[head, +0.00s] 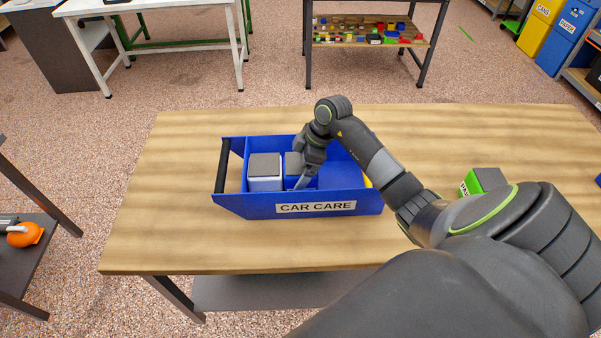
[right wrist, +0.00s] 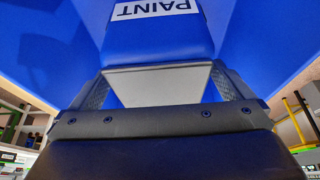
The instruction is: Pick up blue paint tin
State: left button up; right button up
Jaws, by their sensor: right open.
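The blue paint tin (head: 292,168) stands in a blue open bin (head: 240,203) labelled CAR CARE on the wooden table, right of a white tin with a grey lid (head: 264,172). My right gripper (head: 302,181) reaches down into the bin at the blue tin and partly hides it. In the right wrist view, the blue tin (right wrist: 168,45) shows its PAINT label, with a grey face between the fingers. My right gripper (right wrist: 163,88) is open, one finger on each side of it. My left gripper is out of view.
A green tin (head: 487,181) stands on the table to the right, close to my right arm. A bit of something yellow (head: 367,182) shows at the bin's right end. The bin has a dark handle (head: 222,166) at its left. The table's left side is clear.

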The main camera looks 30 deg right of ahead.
jog(key=shift+x, duration=0.9)
jog(key=shift+d, duration=0.1)
jog(key=shift+c, duration=0.4)
jog(key=c, duration=1)
jog(key=shift+r, duration=0.1)
jog(key=shift+c, duration=0.3)
jog(key=shift+r, duration=0.1)
